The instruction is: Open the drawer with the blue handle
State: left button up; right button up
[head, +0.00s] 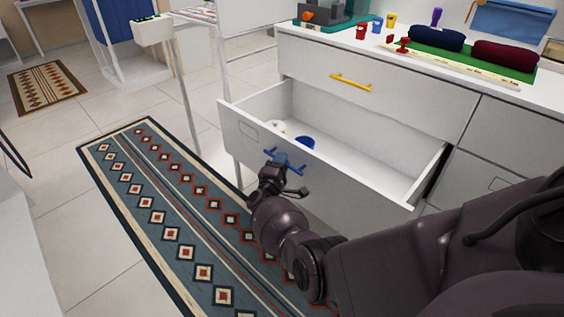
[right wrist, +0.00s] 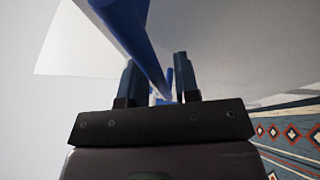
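The drawer (head: 345,192) with the blue handle (head: 281,157) stands pulled well out of the white cabinet, with its inside showing. My right gripper (head: 273,172) is at the handle on the drawer's front. In the right wrist view the blue handle (right wrist: 126,30) runs between the two fingers of my right gripper (right wrist: 155,80). The fingers stand apart, with a visible gap beside the bar, so the gripper looks open around it. My left gripper is not in view.
A blue round item (head: 304,143) lies inside the drawer. A closed drawer with a yellow handle (head: 351,82) is above. A patterned rug (head: 165,215) covers the floor in front.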

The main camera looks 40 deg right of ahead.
jog(key=shift+o, duration=0.5)
jog(key=shift+s+a, duration=0.1)
jog(key=shift+a, duration=0.15)
pick_arm(q)
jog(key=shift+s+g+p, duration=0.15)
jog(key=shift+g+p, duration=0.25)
jog(key=shift+p, duration=0.5)
pick_arm(e)
jog(key=v, duration=0.7)
jog(key=shift+f, duration=0.1)
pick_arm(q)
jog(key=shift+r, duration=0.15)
pick_arm(e)
jog(key=shift+d, duration=0.1)
